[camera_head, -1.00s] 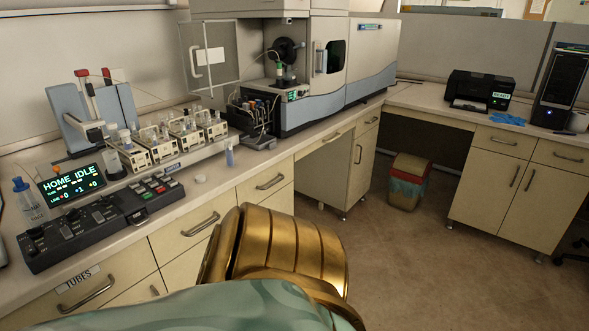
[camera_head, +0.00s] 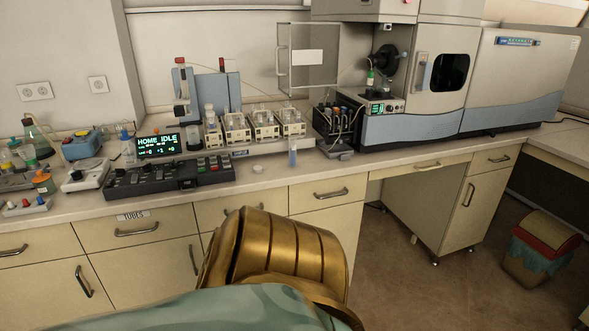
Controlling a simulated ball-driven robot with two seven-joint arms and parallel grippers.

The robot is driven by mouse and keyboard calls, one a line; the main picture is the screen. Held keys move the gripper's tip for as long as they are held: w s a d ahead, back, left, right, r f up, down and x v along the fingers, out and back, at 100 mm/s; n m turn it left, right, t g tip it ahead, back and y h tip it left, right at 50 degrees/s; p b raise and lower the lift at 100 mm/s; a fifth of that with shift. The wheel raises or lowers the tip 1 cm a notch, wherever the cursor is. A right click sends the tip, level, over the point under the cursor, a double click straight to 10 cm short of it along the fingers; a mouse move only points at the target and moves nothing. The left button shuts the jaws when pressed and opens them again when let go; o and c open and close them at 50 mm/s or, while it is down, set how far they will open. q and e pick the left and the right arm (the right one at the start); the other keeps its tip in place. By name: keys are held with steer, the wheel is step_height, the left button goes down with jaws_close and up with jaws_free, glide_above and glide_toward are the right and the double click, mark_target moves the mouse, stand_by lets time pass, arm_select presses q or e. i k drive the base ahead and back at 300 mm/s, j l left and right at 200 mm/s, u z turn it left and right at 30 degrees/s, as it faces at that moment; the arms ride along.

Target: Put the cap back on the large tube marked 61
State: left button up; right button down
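A small clear tube with a bluish tint (camera_head: 293,157) stands upright on the bench's front edge, in front of the tube racks. Any number on it is too small to read. A small white round piece that looks like a cap (camera_head: 258,168) lies on the bench just left of the tube, apart from it. Several racks (camera_head: 264,128) with tubes stand on a raised shelf behind; their markings cannot be read either. Neither of my grippers is in view.
A black control console (camera_head: 168,178) and a display reading "HOME IDLE" (camera_head: 158,145) stand left of the tube. The spectrometer (camera_head: 420,85) stands at the right. Flasks and bottles (camera_head: 38,140) crowd the far left. A bin (camera_head: 540,248) stands on the floor at right.

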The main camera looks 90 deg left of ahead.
mark_target(293, 142)
steer(key=i+j+u, duration=0.1)
steer(key=i+u, duration=0.4)
steer(key=i, duration=0.3)
steer(key=i+l+u, duration=0.25)
steer(key=i+u, duration=0.25)
steer(key=i, duration=0.25)
steer(key=i+j+u, duration=0.1)
steer(key=i+u, duration=0.15)
steer(key=u, duration=0.2)
steer(key=i+u, duration=0.25)
steer(key=u, duration=0.2)
steer(key=i+u, duration=0.25)
steer(key=u, duration=0.15)
steer(key=i+l+u, duration=0.2)
steer(key=u, duration=0.25)
steer(key=i+j+u, duration=0.2)
steer(key=u, duration=0.3)
steer(key=i+u, duration=0.75)
steer(key=u, duration=0.25)
steer(key=i+z, duration=0.15)
steer(key=i+j, duration=0.05)
